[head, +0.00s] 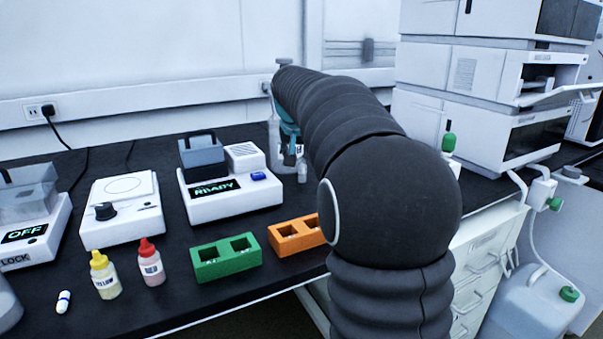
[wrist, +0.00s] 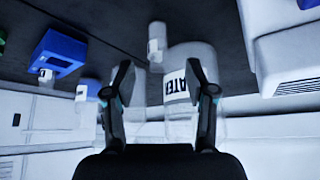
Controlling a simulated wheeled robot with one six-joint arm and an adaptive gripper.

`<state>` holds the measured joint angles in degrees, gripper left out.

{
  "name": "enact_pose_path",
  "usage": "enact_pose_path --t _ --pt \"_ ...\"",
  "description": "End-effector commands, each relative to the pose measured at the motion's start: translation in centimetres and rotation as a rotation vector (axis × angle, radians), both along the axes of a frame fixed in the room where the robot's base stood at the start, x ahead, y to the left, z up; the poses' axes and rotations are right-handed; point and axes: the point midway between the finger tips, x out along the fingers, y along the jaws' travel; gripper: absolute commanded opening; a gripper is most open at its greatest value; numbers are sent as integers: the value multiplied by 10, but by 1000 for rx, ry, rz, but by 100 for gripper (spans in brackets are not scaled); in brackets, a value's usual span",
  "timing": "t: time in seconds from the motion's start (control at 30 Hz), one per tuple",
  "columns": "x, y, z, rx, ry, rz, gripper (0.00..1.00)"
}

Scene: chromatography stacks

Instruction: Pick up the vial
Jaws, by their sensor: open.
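A small pale vial (head: 302,172) stands upright on the black bench, just right of the white READY device. In the wrist view a small white vial (wrist: 157,42), likely the same one, is just beyond my fingertips, between their lines. My gripper (wrist: 160,76) is open, with nothing between its fingers. In the head view my gripper (head: 289,153) is mostly hidden behind my arm, close to the vial. A clear bottle with a partly readable label (wrist: 178,88) is beside the vial and partly behind the right finger.
The white READY device (head: 230,200) is left of the vial. Green (head: 226,259) and orange (head: 297,236) racks sit in front. Yellow-capped (head: 104,280) and red-capped (head: 150,265) bottles stand left. The chromatography stack (head: 480,95) is right. A blue block (wrist: 62,54) shows in the wrist view.

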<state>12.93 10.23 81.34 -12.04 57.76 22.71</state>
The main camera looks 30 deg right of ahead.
Motion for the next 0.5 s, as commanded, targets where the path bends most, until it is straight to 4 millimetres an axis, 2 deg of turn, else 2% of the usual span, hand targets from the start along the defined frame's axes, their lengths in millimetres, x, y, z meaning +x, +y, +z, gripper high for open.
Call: enact_pose_path --t 0.27,0.5 --pt "7 -3 -13 0 1 3 56" --pt "18 -14 -39 1 3 3 56"
